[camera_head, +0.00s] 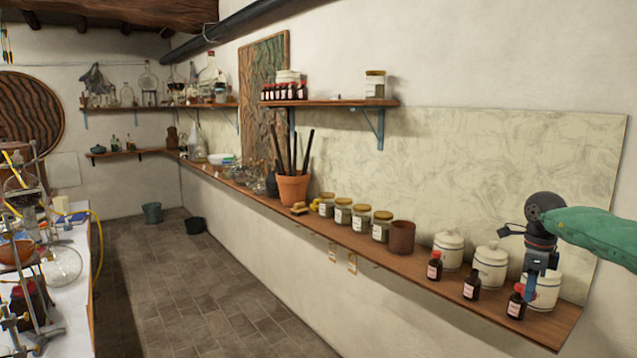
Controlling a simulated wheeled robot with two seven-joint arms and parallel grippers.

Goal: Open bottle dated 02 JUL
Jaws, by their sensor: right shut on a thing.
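The label dates are too small to read. My right gripper (530,290) comes down from above at the right bottle, its blue-tipped fingers at the bottle's cap and upper side. It is shut on this bottle, which stands upright on the shelf. The fingers partly hide the bottle's right side. My left gripper is not in view.
White lidded jars (490,265) stand behind the bottles, close to my right gripper. A brown cup (401,238) and several glass jars (382,227) stand further left. An upper shelf (340,103) holds more red-capped bottles. A glassware table is at left; the floor between is clear.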

